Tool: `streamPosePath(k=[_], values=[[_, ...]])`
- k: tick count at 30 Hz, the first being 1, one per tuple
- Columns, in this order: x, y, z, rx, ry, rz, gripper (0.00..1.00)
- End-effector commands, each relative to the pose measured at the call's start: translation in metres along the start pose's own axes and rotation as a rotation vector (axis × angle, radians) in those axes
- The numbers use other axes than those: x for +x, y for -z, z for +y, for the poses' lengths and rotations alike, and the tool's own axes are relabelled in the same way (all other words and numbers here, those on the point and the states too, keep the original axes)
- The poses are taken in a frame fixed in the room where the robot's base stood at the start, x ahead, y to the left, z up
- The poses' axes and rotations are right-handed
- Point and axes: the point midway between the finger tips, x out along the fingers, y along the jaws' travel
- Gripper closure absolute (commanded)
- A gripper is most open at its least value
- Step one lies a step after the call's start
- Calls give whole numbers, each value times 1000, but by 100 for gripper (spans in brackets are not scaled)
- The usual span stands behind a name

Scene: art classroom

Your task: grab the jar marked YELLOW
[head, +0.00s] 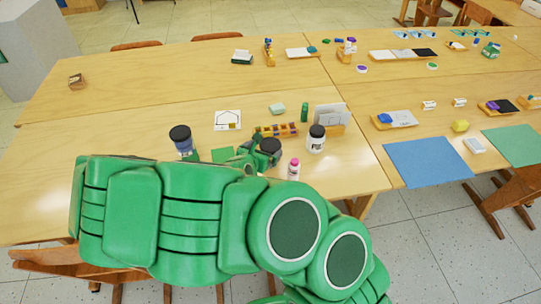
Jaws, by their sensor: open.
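Three black-lidded jars stand on the near table. A blue-grey jar (184,146) is left of my gripper, and a white jar (316,143) with dark lettering is to its right. The middle jar (270,147) shows mainly its black lid; my arm hides its lower part and any label. No label reads clearly as YELLOW, so I cannot tell which jar bears that word. My green gripper (246,154) is open, close to the left side of the middle jar. My arm partly hides it, and I cannot tell whether it touches the jar.
A small pink-capped bottle (293,170) stands just right of my arm. Behind the jars are a wooden block rack (276,130), a green bottle (304,112), a card holder (332,120) and a drawing (228,120).

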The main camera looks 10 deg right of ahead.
Motion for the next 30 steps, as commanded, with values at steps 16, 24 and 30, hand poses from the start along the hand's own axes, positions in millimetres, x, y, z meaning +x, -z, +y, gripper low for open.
streamPosePath(k=[16, 24, 30], values=[[26, 0, -1, 0, 1, -1, 0], [43, 0, -2, 1, 2, -2, 0], [59, 0, -2, 2, -1, -1, 0]])
